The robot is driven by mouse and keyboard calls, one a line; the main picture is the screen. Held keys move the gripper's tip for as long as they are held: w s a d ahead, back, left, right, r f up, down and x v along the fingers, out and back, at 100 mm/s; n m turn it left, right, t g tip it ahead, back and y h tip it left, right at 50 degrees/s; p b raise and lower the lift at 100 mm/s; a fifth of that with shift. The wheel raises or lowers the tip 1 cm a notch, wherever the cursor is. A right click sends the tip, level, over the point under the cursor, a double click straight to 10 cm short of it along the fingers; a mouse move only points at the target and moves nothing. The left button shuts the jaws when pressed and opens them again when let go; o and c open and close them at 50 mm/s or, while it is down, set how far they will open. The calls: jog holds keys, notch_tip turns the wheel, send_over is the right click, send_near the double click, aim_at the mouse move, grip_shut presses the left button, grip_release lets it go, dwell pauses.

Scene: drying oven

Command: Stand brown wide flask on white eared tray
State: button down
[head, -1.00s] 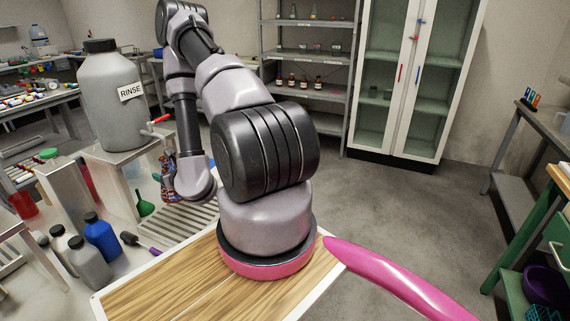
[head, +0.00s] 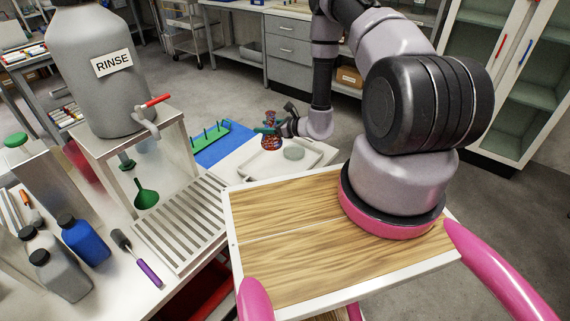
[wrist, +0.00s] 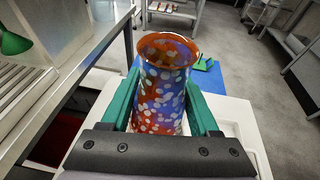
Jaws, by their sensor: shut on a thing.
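My gripper (wrist: 163,84) has green fingers on either side of a flask (wrist: 165,100) and is shut on it. The flask looks orange-red and blue with pale spots rather than plain brown, with an open, flared orange rim. It is upright in the wrist view. In the head view the flask (head: 271,143) is small, at the far left part of the white tray (head: 262,168), with my gripper beside it. A white surface also shows beyond the fingers in the wrist view. I cannot tell whether the flask's base touches anything; it is hidden.
A slatted drainer (head: 180,225), a RINSE carboy (head: 95,70) on a stand and a green funnel (head: 146,198) are to the left.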

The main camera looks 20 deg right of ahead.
notch_tip(320, 180, down, 10)
jog(key=a+n+g+y, duration=0.1)
jog(key=n+g+y, duration=0.1)
jog(key=n+g, duration=0.1)
send_over(265, 172)
jog(key=shift+y, duration=0.3)
jog(key=shift+w+d+f, duration=0.1)
jog(key=shift+f, duration=2.4)
jog(key=shift+f, duration=0.1)
jog(key=shift+c, duration=0.7)
grip_release()
jog(key=v, duration=1.2)
jog(key=shift+r, duration=0.2)
